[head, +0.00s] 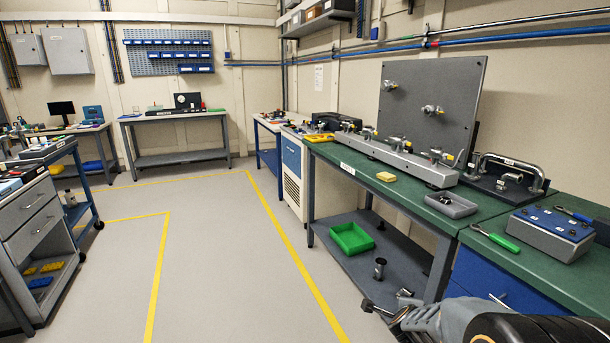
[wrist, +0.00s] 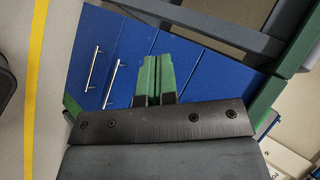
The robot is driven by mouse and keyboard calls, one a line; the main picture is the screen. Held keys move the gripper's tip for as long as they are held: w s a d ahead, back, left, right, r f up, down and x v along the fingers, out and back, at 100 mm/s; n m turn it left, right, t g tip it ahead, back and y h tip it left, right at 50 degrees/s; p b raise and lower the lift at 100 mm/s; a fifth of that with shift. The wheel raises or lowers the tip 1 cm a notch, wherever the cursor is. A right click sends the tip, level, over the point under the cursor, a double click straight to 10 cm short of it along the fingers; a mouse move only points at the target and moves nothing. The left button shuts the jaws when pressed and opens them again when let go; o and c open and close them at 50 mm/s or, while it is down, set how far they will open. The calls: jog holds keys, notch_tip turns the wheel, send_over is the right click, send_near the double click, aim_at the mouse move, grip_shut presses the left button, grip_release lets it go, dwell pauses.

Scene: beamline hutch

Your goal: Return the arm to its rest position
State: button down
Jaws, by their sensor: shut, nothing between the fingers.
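My arm (head: 440,318) reaches in from the lower right of the head view, low beside the front of the green-topped bench (head: 420,205). In the wrist view my gripper (wrist: 158,62) shows two green fingers side by side, shut with nothing between them. Beyond them are blue cabinet doors (wrist: 90,45) with silver bar handles, and I see no contact with them.
The bench carries a grey tray (head: 450,204), a green-handled tool (head: 495,238) and a blue-topped box (head: 550,230). A green bin (head: 351,238) stands on its lower shelf. A drawer cart (head: 30,235) stands left. The floor between is clear, with yellow lines (head: 290,250).

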jog(key=s+a+r+n+y+p, duration=0.1)
jog(key=a+r+n+y+p, duration=0.2)
jog(key=r, duration=0.4)
jog(key=s+a+r+n+y+p, duration=0.1)
jog(key=s+a+r+n+p, duration=0.15)
jog(key=a+r+n, duration=0.35)
jog(key=s+a+r+n+g+p, duration=0.2)
jog(key=s+r+n+g+p, duration=0.3)
jog(key=s+r+n+p, duration=0.5)
notch_tip(320, 180, up, 4)
jog(key=s+n, duration=0.2)
jog(key=shift+s+r+y+p, duration=0.15)
jog(key=shift+s+y+p, duration=0.15)
jog(key=shift+y+p, duration=0.1)
